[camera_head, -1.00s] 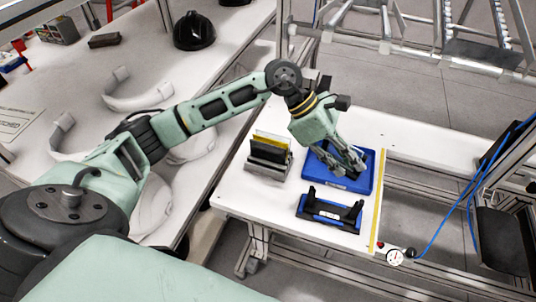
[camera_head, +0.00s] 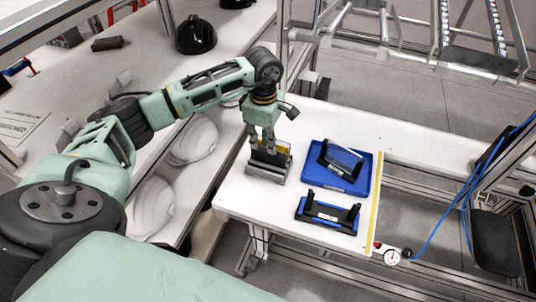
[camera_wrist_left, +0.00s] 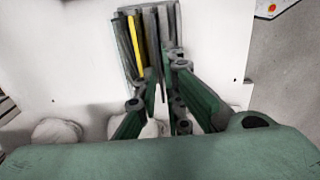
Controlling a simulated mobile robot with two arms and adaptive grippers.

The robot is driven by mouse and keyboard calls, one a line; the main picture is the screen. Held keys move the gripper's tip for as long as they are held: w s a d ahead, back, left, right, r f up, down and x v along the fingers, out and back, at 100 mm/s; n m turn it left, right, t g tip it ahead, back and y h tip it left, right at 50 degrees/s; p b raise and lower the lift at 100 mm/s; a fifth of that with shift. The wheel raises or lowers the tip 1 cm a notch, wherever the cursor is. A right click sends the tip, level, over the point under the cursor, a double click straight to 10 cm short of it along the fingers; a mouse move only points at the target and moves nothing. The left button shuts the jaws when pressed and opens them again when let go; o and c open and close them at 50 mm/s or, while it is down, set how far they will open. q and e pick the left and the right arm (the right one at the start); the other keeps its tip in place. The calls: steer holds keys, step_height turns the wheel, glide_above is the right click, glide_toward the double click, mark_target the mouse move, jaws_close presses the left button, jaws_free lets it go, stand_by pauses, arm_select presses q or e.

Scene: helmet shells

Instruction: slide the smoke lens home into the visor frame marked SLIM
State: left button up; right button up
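My left gripper (camera_head: 262,143) points down at the lens rack (camera_head: 264,175) at the left of the white table. In the left wrist view its fingertips (camera_wrist_left: 163,68) are parted around a dark upright plate (camera_wrist_left: 160,45) in the rack; I cannot tell whether they press on it. A yellow lens (camera_wrist_left: 138,42) stands beside it. A black visor frame (camera_head: 325,152) with a shiny grey-blue panel (camera_head: 343,160) in it sits tilted on the blue tray (camera_head: 362,182). A second black-and-blue frame (camera_head: 328,212) lies in front with a small label. Marks are too small to read. My right gripper is not in view.
White helmet shells (camera_head: 194,140) and a black one (camera_head: 196,35) lie on the left bench. Metal framing stands behind.

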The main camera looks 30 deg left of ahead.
arm_select(q)
steer(key=shift+f, duration=0.45)
steer(key=shift+c, duration=0.2)
jaws_close()
steer(key=shift+r, duration=0.1)
